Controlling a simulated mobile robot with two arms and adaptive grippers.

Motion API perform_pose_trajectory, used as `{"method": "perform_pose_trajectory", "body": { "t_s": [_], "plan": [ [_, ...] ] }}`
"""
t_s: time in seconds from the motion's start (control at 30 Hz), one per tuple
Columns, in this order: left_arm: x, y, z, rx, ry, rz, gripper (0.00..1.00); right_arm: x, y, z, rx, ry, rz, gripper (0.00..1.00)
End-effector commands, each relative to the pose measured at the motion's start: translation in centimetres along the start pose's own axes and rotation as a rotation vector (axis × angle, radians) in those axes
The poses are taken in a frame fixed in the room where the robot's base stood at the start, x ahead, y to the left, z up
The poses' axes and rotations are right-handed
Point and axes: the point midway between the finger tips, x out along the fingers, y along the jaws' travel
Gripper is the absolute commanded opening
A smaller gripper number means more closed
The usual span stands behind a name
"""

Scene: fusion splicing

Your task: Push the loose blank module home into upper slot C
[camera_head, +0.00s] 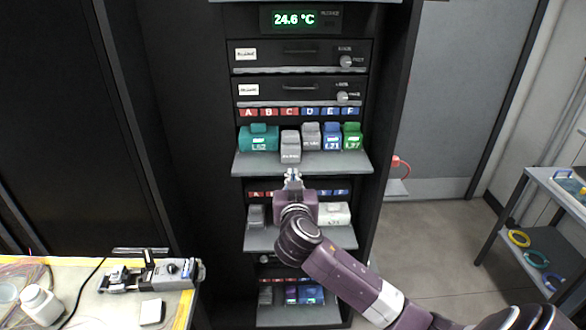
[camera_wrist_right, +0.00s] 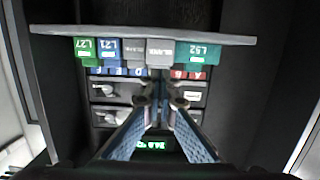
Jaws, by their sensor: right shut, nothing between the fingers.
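The loose blank module (camera_head: 290,148) is a grey block on the upper shelf (camera_head: 340,163), under label C. It sticks out further forward than its neighbours. In the right wrist view, which is upside down, the grey blank module (camera_wrist_right: 160,52) shows beyond the fingers. My right gripper (camera_head: 292,176) is shut and empty, with its fingertips just in front of and below the module's front in the head view. I cannot tell whether they touch. The fingers (camera_wrist_right: 160,100) also show in the wrist view. My left gripper is not in view.
A teal module (camera_head: 258,138) stands left of the blank; a grey one (camera_head: 311,136), a blue one (camera_head: 332,137) and a green one (camera_head: 352,136) stand right. A lower shelf (camera_head: 262,240) holds more modules. A splicer (camera_head: 172,274) sits on the left table.

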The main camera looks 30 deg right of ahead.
Motion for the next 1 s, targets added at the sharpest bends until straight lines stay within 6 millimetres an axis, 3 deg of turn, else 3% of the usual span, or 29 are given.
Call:
{"method": "perform_pose_trajectory", "body": {
  "t_s": [0.27, 1.0],
  "plan": [
    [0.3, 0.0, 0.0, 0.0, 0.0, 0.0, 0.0, 0.6, 0.0, -0.4, 0.009, 0.011, 0.002, 0.0],
    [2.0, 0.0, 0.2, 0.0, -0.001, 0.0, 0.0, 5.0, 0.0, 0.6, 0.007, 0.01, 0.001, 0.0]
  ]
}}
